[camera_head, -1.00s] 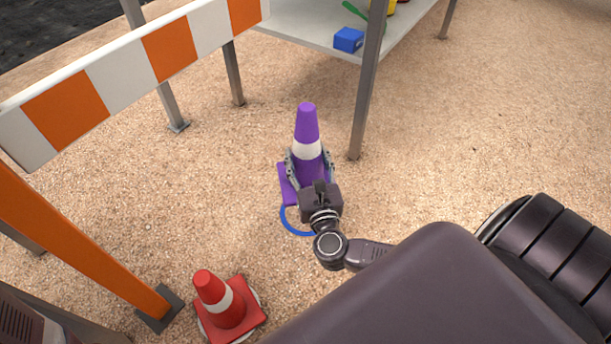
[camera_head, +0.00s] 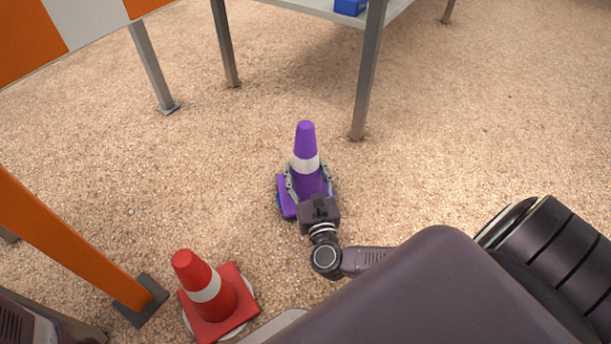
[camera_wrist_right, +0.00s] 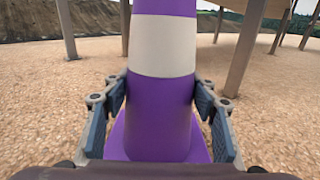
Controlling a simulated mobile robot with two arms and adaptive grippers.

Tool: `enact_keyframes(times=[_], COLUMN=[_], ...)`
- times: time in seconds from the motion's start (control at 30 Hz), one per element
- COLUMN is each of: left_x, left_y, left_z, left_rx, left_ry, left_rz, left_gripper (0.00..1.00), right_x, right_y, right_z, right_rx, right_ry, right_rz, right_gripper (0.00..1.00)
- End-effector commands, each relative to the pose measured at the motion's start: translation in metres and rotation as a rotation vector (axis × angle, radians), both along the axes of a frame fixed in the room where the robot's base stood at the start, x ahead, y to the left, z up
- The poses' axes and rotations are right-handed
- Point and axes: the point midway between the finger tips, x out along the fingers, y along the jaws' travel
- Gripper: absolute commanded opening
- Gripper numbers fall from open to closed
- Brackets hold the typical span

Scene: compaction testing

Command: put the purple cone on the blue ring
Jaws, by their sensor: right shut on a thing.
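The purple cone (camera_head: 306,133) with a white band stands upright in the middle of the head view. My right gripper (camera_head: 309,180) is shut on its lower body, with a finger on each side. The right wrist view shows the cone (camera_wrist_right: 160,115) large between the two fingers of the gripper (camera_wrist_right: 160,95). I cannot tell whether the base touches the ring or ground. My left gripper is not in view.
A red cone (camera_head: 210,293) stands on a white ring at the lower left. An orange post (camera_head: 70,248) and an orange-white barrier (camera_head: 85,27) are at the left. A metal table leg (camera_head: 367,85) rises behind the purple cone. Sandy ground to the right is clear.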

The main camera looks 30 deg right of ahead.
Motion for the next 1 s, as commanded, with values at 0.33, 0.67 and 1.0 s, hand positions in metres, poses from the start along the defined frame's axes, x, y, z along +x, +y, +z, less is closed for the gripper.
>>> enact_keyframes(times=[0.33,0.67,1.0], left_x=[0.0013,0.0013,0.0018], left_y=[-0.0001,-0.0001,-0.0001], left_z=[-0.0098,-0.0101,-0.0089], left_rx=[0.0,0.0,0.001], left_ry=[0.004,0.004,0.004], left_rz=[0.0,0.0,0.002], left_gripper=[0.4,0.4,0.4], right_x=[0.001,0.0003,0.0], right_y=[-0.0004,-0.0003,0.0042], right_z=[-0.01,-0.0135,-0.0121], right_rx=[-0.001,0.001,0.002], right_ry=[-0.005,-0.001,0.0], right_rz=[0.0,0.0,0.002], right_gripper=[0.0,0.71,0.71])
